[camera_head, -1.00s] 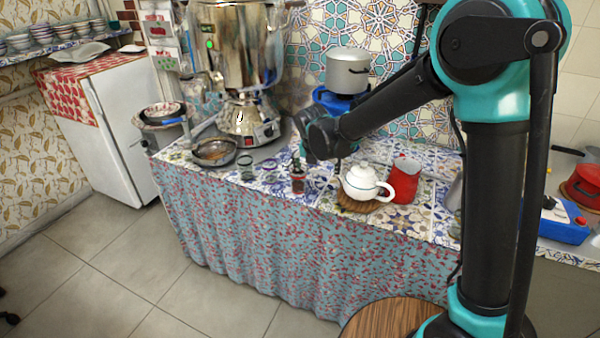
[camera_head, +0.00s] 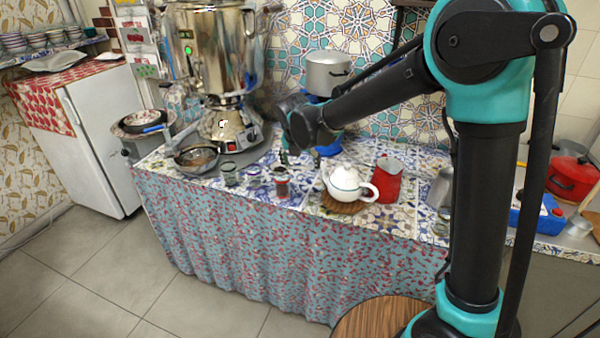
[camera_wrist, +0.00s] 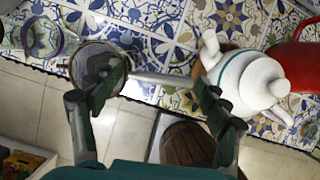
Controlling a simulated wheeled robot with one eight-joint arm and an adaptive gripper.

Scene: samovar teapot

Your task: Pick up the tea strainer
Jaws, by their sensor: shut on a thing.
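The tea strainer (camera_wrist: 98,62) shows in the wrist view as a round rim with a pale handle running right between my fingers. My gripper (camera_wrist: 160,80) is shut on it, with one dark green finger by the round part and the other near the handle's far end. In the head view my gripper (camera_head: 300,157) hangs just above a small glass with a red part (camera_head: 281,183). The strainer is too small there to make out. I cannot tell how far it is from the glass.
A white teapot (camera_head: 345,182) on a wooden round and a red jug (camera_head: 387,180) stand close to the right. A samovar (camera_head: 215,60), a pan (camera_head: 196,158) and a green glass (camera_head: 229,174) are left. A pot (camera_head: 327,73) stands behind.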

